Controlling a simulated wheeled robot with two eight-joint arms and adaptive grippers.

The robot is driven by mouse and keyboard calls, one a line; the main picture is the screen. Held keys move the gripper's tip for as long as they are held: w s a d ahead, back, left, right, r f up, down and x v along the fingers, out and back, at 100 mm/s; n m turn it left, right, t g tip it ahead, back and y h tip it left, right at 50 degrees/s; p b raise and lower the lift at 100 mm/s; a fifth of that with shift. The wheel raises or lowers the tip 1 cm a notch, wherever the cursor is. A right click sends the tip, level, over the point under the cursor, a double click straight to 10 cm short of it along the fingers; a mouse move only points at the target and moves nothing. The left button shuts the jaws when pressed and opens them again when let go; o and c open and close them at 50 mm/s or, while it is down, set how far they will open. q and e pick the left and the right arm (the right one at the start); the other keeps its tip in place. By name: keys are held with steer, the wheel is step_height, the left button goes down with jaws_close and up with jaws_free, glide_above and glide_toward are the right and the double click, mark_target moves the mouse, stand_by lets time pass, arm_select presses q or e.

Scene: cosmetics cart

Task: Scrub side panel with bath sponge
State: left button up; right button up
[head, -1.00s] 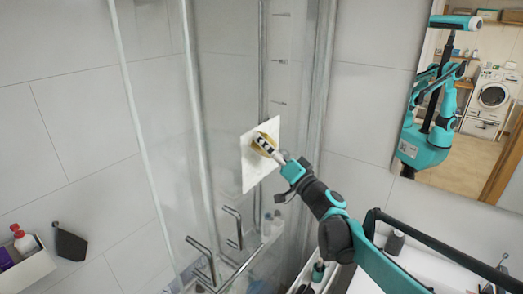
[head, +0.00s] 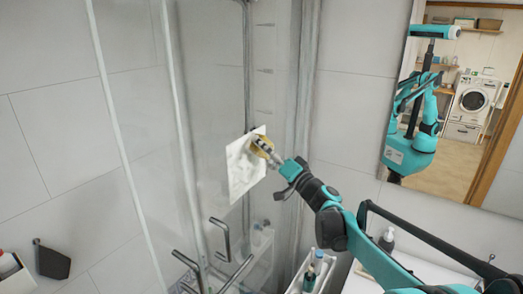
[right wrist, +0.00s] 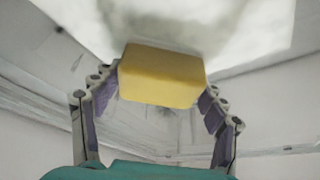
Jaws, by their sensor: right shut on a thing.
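The yellow bath sponge (head: 262,145) is in my right gripper (head: 268,153), at the upper right edge of a white square patch (head: 243,172) on the glass side panel (head: 215,100). In the right wrist view, the sponge (right wrist: 162,76) sits between the two fingers of my right gripper (right wrist: 160,100). Its far face is against or very close to a bright white surface with grey smudges (right wrist: 220,25); exact contact is hard to tell. My left gripper is not in view.
Metal door handles (head: 222,240) stick out below the patch. A shelf with bottles (head: 315,270) and a washbasin counter (head: 350,285) lie below my right arm. A mirror (head: 460,110) hangs at the right. A dark holder (head: 52,262) is on the left wall.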

steer(key=w+d, duration=0.1)
steer(key=w, duration=0.1)
steer(key=w+d, duration=0.2)
steer(key=shift+w, duration=0.2)
stand_by(0.3)
steer(key=shift+d, duration=0.2)
steer(key=s+d, duration=0.2)
steer(key=d, duration=0.1)
steer(key=s+d, duration=0.1)
steer(key=shift+d, duration=0.3)
steer(key=shift+s, duration=0.1)
